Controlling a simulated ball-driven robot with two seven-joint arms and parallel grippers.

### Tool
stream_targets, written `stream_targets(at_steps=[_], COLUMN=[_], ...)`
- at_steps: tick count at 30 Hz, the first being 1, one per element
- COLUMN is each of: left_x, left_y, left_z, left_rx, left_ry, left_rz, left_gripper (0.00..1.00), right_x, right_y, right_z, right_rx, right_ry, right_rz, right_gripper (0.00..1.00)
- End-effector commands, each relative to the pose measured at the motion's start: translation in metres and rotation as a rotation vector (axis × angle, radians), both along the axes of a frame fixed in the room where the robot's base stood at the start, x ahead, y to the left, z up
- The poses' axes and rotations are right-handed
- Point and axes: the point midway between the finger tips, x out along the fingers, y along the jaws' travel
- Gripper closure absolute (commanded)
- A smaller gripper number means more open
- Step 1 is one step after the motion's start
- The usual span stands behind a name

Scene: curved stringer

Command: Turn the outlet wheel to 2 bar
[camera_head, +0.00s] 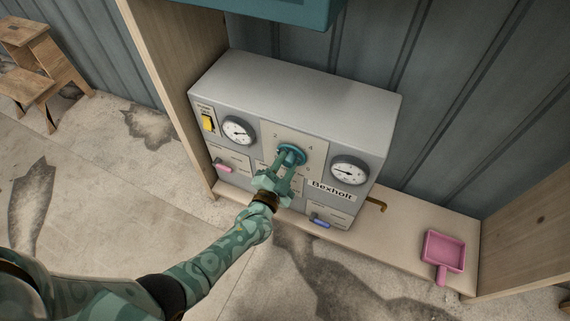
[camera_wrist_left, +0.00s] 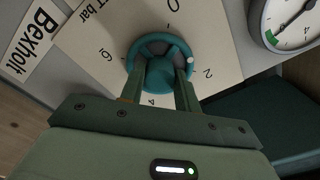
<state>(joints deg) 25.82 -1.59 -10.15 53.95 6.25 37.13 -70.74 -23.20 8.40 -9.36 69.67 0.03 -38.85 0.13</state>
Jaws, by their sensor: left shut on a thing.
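The teal outlet wheel (camera_head: 292,152) sits on a pale plate at the middle of the grey panel's front. It also shows in the left wrist view (camera_wrist_left: 147,43), with the numbers 0, 2, 4 and 6 around it. A white dot on its rim lies close to the 2, slightly toward the 0. My left gripper (camera_head: 287,163) is shut on the wheel's middle, its two fingers (camera_wrist_left: 161,86) reaching onto the hub. The fingers hide part of the wheel. My right gripper is not in view.
The grey box (camera_head: 290,85) marked Bexholt carries a left gauge (camera_head: 238,130), a right gauge (camera_head: 349,171), a yellow switch (camera_head: 208,123), a pink lever (camera_head: 222,166) and a blue lever (camera_head: 320,220). A pink scoop (camera_head: 443,251) lies right on the shelf. A wooden stool (camera_head: 30,65) stands far left.

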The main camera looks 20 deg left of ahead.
Motion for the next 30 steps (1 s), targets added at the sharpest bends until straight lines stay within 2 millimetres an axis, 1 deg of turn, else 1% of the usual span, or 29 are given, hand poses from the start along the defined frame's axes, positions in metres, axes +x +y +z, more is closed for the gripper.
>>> stream_targets(at_steps=[5, 9, 15, 22, 30], left_x=[-0.001, -0.001, -0.001, -0.002, -0.002], left_y=[-0.001, -0.001, -0.001, -0.001, -0.001], left_z=[-0.001, -0.002, -0.002, -0.002, -0.002], left_rx=[0.160, 0.278, 0.414, 0.511, 0.553], left_ry=[-0.002, -0.005, -0.009, -0.013, -0.014], left_rz=[-0.001, -0.001, -0.002, -0.003, -0.003], left_gripper=[0.91, 0.91, 0.91, 0.91, 0.91], right_x=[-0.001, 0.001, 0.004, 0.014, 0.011], right_y=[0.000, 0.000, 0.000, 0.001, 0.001], right_z=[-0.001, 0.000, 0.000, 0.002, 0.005], right_rx=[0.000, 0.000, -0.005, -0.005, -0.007], right_ry=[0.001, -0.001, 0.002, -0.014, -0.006], right_rz=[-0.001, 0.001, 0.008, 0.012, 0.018], right_gripper=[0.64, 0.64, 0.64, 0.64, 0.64])
